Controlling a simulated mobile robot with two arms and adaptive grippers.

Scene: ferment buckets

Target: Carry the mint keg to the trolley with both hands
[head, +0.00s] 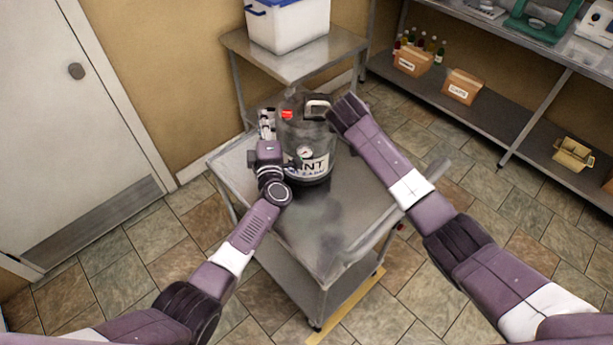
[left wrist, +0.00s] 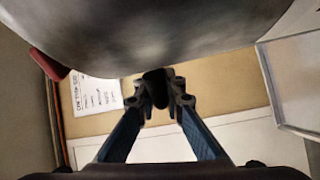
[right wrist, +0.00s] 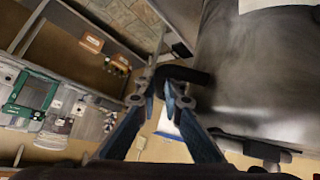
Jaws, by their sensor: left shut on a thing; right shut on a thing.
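The mint keg (head: 292,138) is a grey metal cylinder with a white label ending in "INT", a small gauge and a red spot near its top. It stands upright over the far part of the steel trolley's top (head: 290,222); I cannot tell whether its base touches. My left gripper (head: 267,124) is at the keg's left side, shut on a dark handle (left wrist: 155,82). My right gripper (head: 326,106) is at its upper right, shut on the other black handle (right wrist: 190,76). The keg's grey wall fills the top of the left wrist view (left wrist: 150,35) and the right of the right wrist view (right wrist: 250,75).
A steel table (head: 300,66) behind holds a white bin (head: 290,28) with blue parts. Shelving (head: 470,108) at right holds bottles and cartons (head: 462,86). A yellow floor strip (head: 350,308) lies beside the trolley. A white door (head: 70,130) is at left. The trolley top's near part is clear.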

